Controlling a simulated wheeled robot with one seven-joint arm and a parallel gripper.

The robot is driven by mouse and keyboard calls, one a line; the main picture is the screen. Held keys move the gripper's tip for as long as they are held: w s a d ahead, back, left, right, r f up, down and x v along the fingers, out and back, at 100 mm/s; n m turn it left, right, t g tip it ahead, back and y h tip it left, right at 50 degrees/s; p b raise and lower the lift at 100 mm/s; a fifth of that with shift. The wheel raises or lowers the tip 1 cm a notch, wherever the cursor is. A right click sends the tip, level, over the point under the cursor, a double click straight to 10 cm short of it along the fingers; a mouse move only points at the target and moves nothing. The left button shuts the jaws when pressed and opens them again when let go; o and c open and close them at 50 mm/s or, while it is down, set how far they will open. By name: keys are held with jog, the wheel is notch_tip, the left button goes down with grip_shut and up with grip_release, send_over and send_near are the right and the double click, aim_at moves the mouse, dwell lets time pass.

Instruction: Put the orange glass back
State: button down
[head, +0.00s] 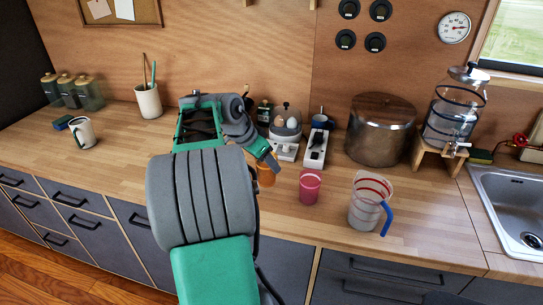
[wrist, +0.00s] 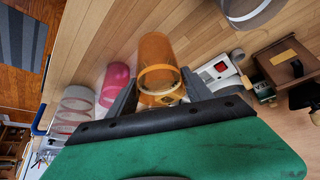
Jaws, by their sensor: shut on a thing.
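The orange glass (head: 266,176) is near the counter's front edge, in front of the white egg cooker and partly hidden by my arm. It also shows in the wrist view, where the orange glass (wrist: 157,50) is see-through and sits between my two fingers. My gripper (wrist: 160,84) is shut on it, one finger on each side. In the head view my gripper (head: 268,164) is mostly covered by my wrist. I cannot tell whether the glass touches the counter. A pink glass (head: 310,187) stands to its right, apart from it.
A clear measuring jug (head: 366,203) with a blue handle stands right of the pink glass. The egg cooker (head: 285,125), a white power strip (head: 316,149) and a large pot (head: 380,130) stand behind. The wooden counter (head: 115,165) is mostly clear left of my arm.

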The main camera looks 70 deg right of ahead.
jog(key=shift+w+d+f, duration=0.15)
jog(key=shift+w+f, duration=0.05)
jog(key=shift+w+d+f+p, duration=0.1)
jog(key=shift+w+f+p, duration=0.05)
jog(key=shift+f, duration=0.8)
jog(key=shift+w+d+f+p, duration=0.1)
jog(key=shift+f+p, duration=0.05)
jog(key=shift+f, duration=0.75)
jog(key=shift+f, duration=0.1)
jog(key=shift+c, duration=2.1)
grip_release()
jog(key=shift+f, duration=0.1)
